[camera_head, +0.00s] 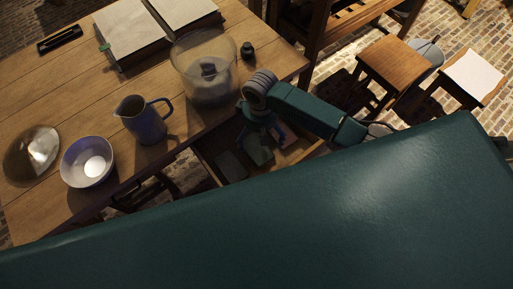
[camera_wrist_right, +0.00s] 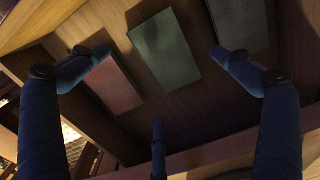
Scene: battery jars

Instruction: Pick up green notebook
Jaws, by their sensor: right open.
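The green notebook (camera_wrist_right: 164,49) lies flat in an open wooden drawer, between a red notebook (camera_wrist_right: 112,84) and a dark grey notebook (camera_wrist_right: 238,25). In the head view the green notebook (camera_head: 258,149) shows partly below my right gripper (camera_head: 265,124). My right gripper is open and empty over the drawer. In the right wrist view its blue fingers (camera_wrist_right: 160,62) are spread, with one tip near the red notebook, one near the grey notebook, and a third finger low in the middle. The green notebook lies between them, apparently untouched. My left gripper is not in view.
Stools (camera_head: 398,62) stand at right.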

